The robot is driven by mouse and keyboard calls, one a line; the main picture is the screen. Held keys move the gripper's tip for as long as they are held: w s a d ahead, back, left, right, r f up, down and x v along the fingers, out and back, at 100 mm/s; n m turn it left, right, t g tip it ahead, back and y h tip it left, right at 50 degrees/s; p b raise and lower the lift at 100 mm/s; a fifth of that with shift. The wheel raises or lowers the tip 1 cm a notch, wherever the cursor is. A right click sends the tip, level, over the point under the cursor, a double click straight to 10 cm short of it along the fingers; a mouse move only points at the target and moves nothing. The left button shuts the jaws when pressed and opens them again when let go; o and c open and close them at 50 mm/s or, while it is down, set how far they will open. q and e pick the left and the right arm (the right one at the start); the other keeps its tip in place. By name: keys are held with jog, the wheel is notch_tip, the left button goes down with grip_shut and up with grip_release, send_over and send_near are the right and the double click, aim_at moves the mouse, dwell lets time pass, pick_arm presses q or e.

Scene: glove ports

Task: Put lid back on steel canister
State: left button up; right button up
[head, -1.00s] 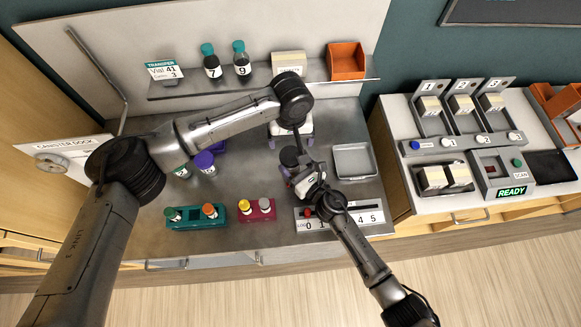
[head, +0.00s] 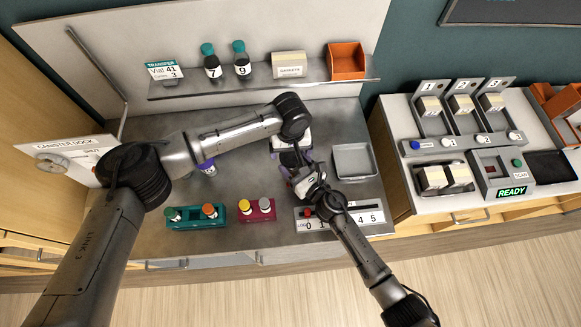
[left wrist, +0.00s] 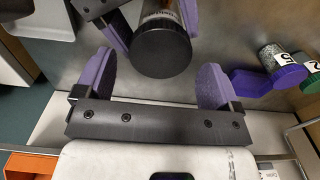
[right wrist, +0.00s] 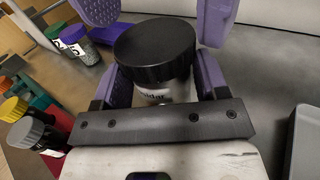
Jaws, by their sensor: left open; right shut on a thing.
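The steel canister shows in the right wrist view (right wrist: 155,92), upright, with a printed label and a wide black lid (right wrist: 154,50) resting on its top. The lid also shows from above in the left wrist view (left wrist: 162,50). I cannot tell whether it is fully seated. My right gripper (right wrist: 156,72) is shut on the canister's body below the lid. My left gripper (left wrist: 157,60) is open, its purple fingers on either side of the lid with gaps showing. In the head view both grippers meet left of the grey tray and mostly hide the canister.
A grey tray (head: 355,146) lies right of the grippers. A teal rack (head: 186,225) and a magenta rack (head: 241,217) with vials stand at the front. Two vials (head: 211,68), a carton (head: 289,62) and an orange bin (head: 346,74) fill the shelf. A numbered strip (head: 340,230) lies close to the right arm.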

pick_arm(q)
jog(key=shift+f, duration=0.95)
jog(key=c, duration=0.9)
jog(key=m, duration=0.4)
dwell(0.3)
jog(key=o, duration=1)
jog(key=shift+r, duration=0.1)
